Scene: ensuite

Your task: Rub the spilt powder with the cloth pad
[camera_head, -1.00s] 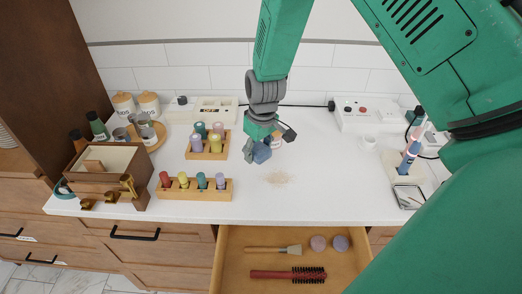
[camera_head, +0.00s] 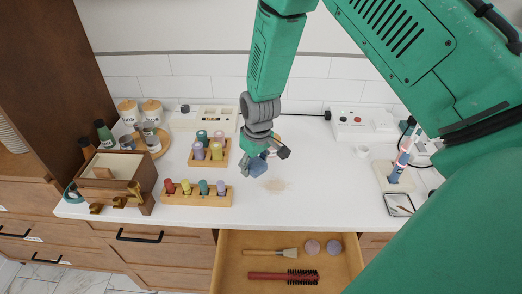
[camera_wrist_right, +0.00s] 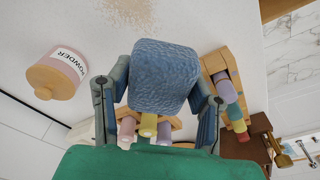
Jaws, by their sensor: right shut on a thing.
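The spilt powder is a faint beige patch (camera_head: 275,185) on the white counter; it also shows at the top of the right wrist view (camera_wrist_right: 126,12). My right gripper (camera_head: 262,158) is shut on the blue cloth pad (camera_head: 258,167), which sits just left of and behind the powder. In the right wrist view the blue pad (camera_wrist_right: 163,76) is between the two fingers, and the powder lies apart from it. Whether the pad touches the counter I cannot tell. My left gripper is not in view.
Wooden racks with coloured bottles (camera_head: 196,199) stand left of the powder. A pink powder jar (camera_wrist_right: 57,73) stands near the gripper in the wrist view. An open drawer (camera_head: 232,262) holds brushes below the counter edge.

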